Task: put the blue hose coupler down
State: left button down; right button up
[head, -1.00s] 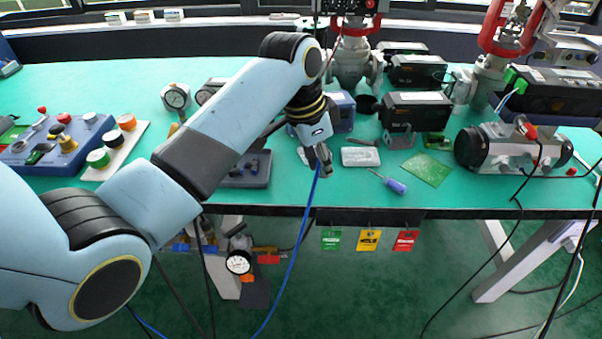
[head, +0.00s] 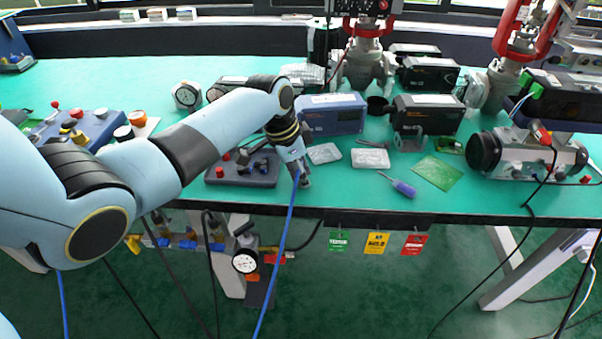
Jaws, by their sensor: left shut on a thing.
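My left gripper (head: 301,180) is at the front edge of the green bench, just right of a dark block with fittings. It is shut on the end of the blue hose (head: 285,248), where the coupler is; the coupler itself is mostly hidden by the fingers. The hose hangs from the gripper over the bench edge to the floor. I cannot tell whether the coupler touches the bench top (head: 340,195). My right gripper is not in view.
The dark block (head: 243,174) with a red knob stands left of the gripper. A screwdriver (head: 402,187), clear bags (head: 370,158) and a green board (head: 437,172) lie to the right. A blue box (head: 331,115) stands behind. Bare bench lies right of the gripper, along the front edge.

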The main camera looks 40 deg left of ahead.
pick_arm(q)
jog(key=c, duration=1.6)
grip_release()
jog(key=shift+f, duration=0.1)
jog(key=o, duration=0.4)
jog(key=shift+r, duration=0.3)
jog(key=p+v, duration=0.1)
jog(key=v, duration=1)
jog(key=shift+s+r, duration=0.15)
jog(key=shift+r, duration=0.2)
jog(key=shift+a, duration=0.1)
